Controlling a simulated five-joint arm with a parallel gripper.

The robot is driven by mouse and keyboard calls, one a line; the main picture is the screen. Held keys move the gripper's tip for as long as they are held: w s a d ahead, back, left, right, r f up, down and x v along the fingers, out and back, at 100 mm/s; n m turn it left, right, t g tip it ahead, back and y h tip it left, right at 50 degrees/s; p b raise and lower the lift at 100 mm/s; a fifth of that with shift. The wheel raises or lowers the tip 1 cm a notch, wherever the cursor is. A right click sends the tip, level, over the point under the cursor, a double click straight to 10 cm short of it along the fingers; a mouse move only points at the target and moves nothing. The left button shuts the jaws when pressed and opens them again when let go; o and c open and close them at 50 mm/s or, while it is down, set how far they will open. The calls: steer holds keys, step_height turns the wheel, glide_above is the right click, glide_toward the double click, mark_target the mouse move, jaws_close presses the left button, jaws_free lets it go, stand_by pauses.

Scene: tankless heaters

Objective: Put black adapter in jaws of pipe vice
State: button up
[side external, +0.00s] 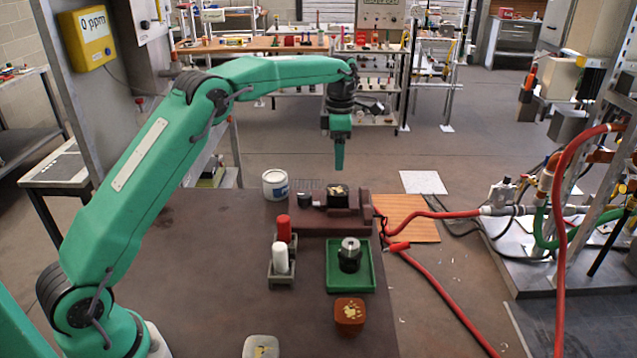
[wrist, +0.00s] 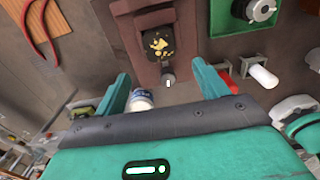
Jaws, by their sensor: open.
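The black adapter (side external: 349,264), a dark round piece with a silver top, sits upright in the green tray (side external: 331,284). It is partly cut off at the top right of the wrist view (wrist: 262,9). The maroon pipe vice (side external: 308,223) stands behind the tray at the table's far edge; the wrist view shows it at top centre (wrist: 189,40). Gold flakes lie on a dark surface between its jaws; I see no adapter there. My gripper (side external: 340,169) is open and empty, pointing down above the vice. Its two green fingers (wrist: 163,82) stand apart in the wrist view.
A white tin (side external: 275,184) stands left of the vice. A grey holder (side external: 282,271) with red and white cylinders is left of the tray. A rust-coloured block (side external: 350,315) with gold flakes is in front. Red hoses (side external: 440,213) run at the right.

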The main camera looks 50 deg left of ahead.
stand_by(0.4)
steer(key=s+d+r+m+t, duration=0.1)
steer(key=s+d+r+m, duration=0.1)
steer(key=s+r+m, duration=0.6)
steer(key=s+d+r+m+t, duration=0.1)
steer(key=s+r+m+t, duration=0.1)
steer(key=s+r+m, duration=0.6)
steer(key=s+d+f+m+t, duration=0.1)
steer(key=s+f+m, duration=0.3)
steer(key=s, duration=0.7)
steer(key=s+d+f+m+t, duration=0.1)
steer(key=s+f+m, duration=0.3)
steer(key=s+m, duration=0.3)
steer(key=s, duration=0.4)
steer(key=shift+f+t, duration=0.3)
steer(key=shift+d, duration=0.1)
